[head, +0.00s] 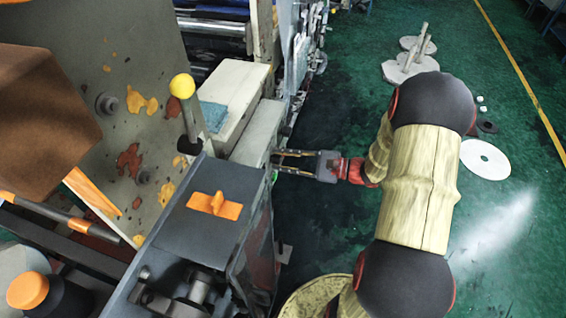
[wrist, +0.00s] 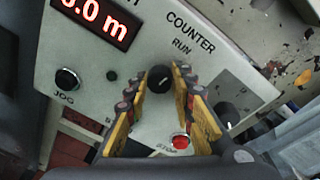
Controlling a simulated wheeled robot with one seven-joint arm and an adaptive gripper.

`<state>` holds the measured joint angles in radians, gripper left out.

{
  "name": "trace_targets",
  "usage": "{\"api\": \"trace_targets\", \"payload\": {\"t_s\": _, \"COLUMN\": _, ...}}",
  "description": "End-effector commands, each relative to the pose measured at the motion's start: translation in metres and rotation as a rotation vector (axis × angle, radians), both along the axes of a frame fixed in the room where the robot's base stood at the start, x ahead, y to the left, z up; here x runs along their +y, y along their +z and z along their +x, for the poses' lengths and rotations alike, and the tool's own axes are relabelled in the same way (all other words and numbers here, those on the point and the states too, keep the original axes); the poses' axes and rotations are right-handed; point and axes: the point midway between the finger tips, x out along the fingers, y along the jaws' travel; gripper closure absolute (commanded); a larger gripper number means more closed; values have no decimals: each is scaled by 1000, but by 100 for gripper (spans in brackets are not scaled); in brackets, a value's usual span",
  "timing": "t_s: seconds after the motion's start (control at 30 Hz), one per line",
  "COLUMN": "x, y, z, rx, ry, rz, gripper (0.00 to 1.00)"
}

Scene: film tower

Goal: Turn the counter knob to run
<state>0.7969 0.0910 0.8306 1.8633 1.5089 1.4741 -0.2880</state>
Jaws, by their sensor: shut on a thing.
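The counter knob (wrist: 160,80) is a round black knob on a light grey panel (wrist: 110,60), under the words COUNTER and RUN. In the wrist view my gripper (wrist: 160,73) has its yellow-sided fingers on both sides of the knob, shut on it. I cannot clearly tell which way the knob points. In the head view my gripper (head: 276,161) reaches left to the side of the grey machine (head: 256,150); the knob is hidden there.
Green floor lies right.

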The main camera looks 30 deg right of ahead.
Motion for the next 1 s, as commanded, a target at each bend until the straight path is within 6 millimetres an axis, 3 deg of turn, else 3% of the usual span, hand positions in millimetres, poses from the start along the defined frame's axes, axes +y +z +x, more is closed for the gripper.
{"api": "trace_targets", "payload": {"t_s": 0.3, "x": 0, "y": -1, "z": 0, "rx": -90, "ry": -2, "rz": -91, "gripper": 100}}
{"api": "trace_targets", "payload": {"t_s": 0.87, "x": 0, "y": 0, "z": 0, "rx": -111, "ry": -1, "rz": -112, "gripper": 100}}
{"api": "trace_targets", "payload": {"t_s": 0.9, "x": 0, "y": 0, "z": 0, "rx": -111, "ry": -1, "rz": -112, "gripper": 74}}
{"api": "trace_targets", "payload": {"t_s": 1.0, "x": 0, "y": 0, "z": 0, "rx": -111, "ry": -1, "rz": -111, "gripper": 69}}
